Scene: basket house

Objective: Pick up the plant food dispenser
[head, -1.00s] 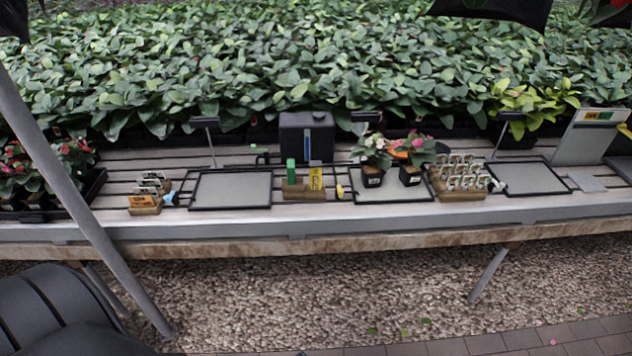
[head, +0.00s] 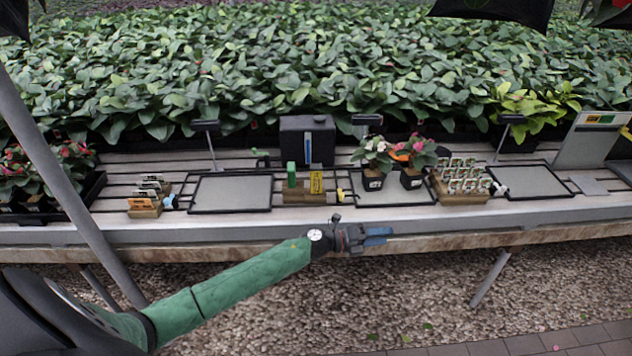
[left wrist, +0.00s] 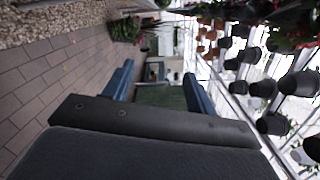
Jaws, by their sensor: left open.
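A wooden block (head: 296,198) on the slatted bench holds a small green upright item (head: 291,175) and a yellow labelled item (head: 316,183). I cannot tell for certain which thing is the plant food dispenser; these two are small candidates. My left gripper (head: 378,236) is in front of the bench's front edge, below and to the right of the wooden block, touching nothing that I can see. In the left wrist view its two blue fingers (left wrist: 160,82) stand apart with nothing between them. My right gripper is not in view.
The bench (head: 230,229) also bears framed grey mats (head: 230,193), a black box (head: 291,140) with a blue strip, potted flowers (head: 372,184), and wooden label holders (head: 145,213). A grey post (head: 65,180) slants at left. Dense leafy plants fill the back.

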